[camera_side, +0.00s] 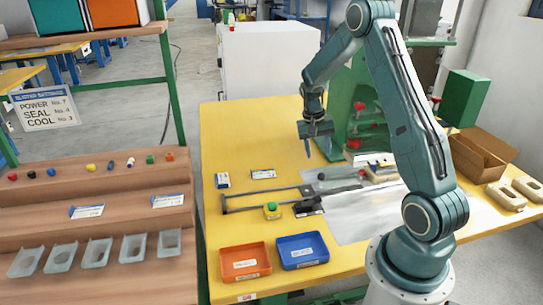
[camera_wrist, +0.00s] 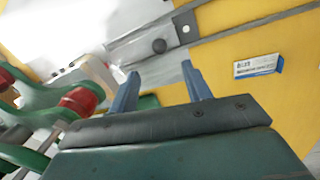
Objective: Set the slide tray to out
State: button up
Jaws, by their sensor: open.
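My gripper (camera_side: 309,153) hangs above the table, over the area behind the tray, touching nothing. In the wrist view its two blue fingers (camera_wrist: 162,80) are spread apart with nothing between them.
A green press with red knobs (camera_side: 362,125) stands right behind the tray. Orange (camera_side: 245,278) and blue (camera_side: 303,265) bins are at the front. The table's back left is clear.

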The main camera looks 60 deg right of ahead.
jog(key=f, duration=0.3)
jog(key=s+f, duration=0.1)
jog(key=f, duration=0.2)
jog(key=d+f, duration=0.1)
jog(key=f, duration=0.3)
jog(key=shift+s, duration=0.3)
jog(key=shift+r, duration=0.1)
grip_shut()
